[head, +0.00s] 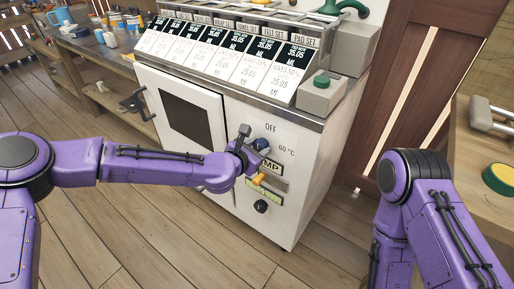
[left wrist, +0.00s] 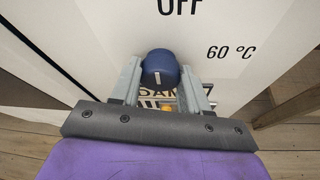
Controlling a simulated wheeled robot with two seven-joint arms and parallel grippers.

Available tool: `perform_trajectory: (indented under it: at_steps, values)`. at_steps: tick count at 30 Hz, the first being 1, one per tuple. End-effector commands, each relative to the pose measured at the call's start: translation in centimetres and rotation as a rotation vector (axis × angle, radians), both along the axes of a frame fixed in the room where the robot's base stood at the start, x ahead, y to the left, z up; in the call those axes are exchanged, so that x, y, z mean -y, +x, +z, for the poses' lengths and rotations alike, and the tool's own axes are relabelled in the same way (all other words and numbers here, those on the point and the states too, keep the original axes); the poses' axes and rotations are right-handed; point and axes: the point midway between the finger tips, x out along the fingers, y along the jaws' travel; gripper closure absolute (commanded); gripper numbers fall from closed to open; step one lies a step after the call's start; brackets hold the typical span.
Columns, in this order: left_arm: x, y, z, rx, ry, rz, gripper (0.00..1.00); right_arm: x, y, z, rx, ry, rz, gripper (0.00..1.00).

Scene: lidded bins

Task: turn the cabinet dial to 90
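The dial is a dark blue round knob (head: 261,144) on the white cabinet front (head: 285,180), below the word OFF and left of "60 °C". In the left wrist view the knob (left wrist: 161,66) bears a short, nearly upright white mark. No "90" label can be read. My left gripper (head: 252,143) is at the knob. In the left wrist view its two grey fingers (left wrist: 160,78) stand apart, one on each side of the knob; I cannot tell whether they touch it. My right arm is bent at the right, its gripper out of sight.
A dark-windowed door (head: 210,165) is at left. A row of sloped label panels (head: 228,52) and a green button box (head: 320,92) are above. A wooden table (head: 480,170) is at right.

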Motion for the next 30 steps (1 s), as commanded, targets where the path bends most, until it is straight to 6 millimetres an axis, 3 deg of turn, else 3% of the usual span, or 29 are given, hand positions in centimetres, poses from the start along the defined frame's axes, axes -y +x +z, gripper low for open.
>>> perform_trajectory:
  at_steps: [14, 30]
  values:
    - [0.1, -0.1, -0.1, 0.067, 0.091, -0.002, 0.85, 0.0, 0.0, -0.6, 0.0, 0.0, 0.0, 1.0]
    - [0.4, -0.3, -0.5, 0.351, 0.482, -0.001, 0.85, 0.0, 0.0, -2.8, 0.0, 0.0, 0.0, 1.0]
